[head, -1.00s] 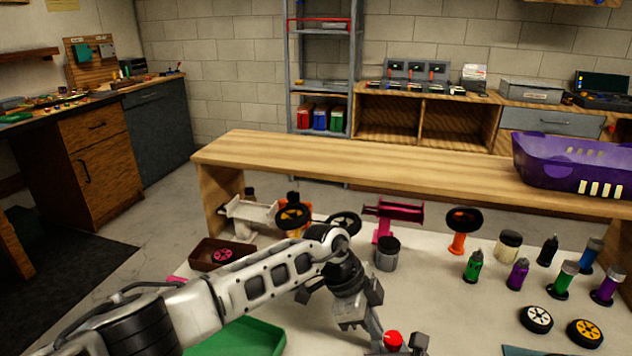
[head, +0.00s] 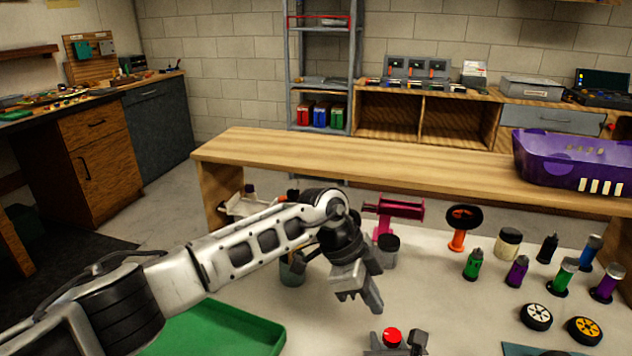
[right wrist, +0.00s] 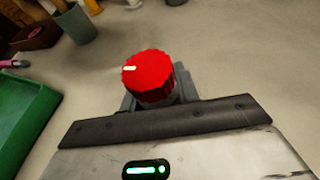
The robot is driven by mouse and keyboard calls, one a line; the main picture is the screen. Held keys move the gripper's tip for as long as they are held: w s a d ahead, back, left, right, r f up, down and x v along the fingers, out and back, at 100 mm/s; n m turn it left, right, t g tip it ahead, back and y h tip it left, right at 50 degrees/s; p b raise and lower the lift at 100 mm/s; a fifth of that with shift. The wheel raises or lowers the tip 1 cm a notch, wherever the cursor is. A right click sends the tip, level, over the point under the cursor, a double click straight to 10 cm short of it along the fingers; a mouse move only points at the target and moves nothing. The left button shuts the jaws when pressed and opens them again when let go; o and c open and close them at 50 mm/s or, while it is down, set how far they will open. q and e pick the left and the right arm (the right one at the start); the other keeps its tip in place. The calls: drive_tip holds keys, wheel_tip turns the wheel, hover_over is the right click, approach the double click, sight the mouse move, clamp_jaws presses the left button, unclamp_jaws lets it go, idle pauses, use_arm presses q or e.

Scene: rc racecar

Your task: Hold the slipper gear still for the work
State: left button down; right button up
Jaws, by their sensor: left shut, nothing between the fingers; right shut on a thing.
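The slipper gear appears to be the red ribbed round piece (head: 392,336) with a white mark on its top, at the bottom of the head view. It also shows upright in the right wrist view (right wrist: 149,75). My right gripper (head: 396,346) is shut around its lower part, seen in the right wrist view (right wrist: 152,98) as grey fingers beneath the red top. What lies below the red top is hidden. My left gripper (head: 361,297) is shut and empty, above and a little left of the red piece, apart from it.
A green tray (head: 225,325) lies left on the pale table. A dark-lidded jar (head: 386,253) and a pink stand (head: 398,207) are behind my left gripper. A wooden shelf (head: 400,165) with a purple basket (head: 570,165) runs across the back.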

drive_tip(key=o, duration=1.1)
drive_tip(key=v, duration=1.2)
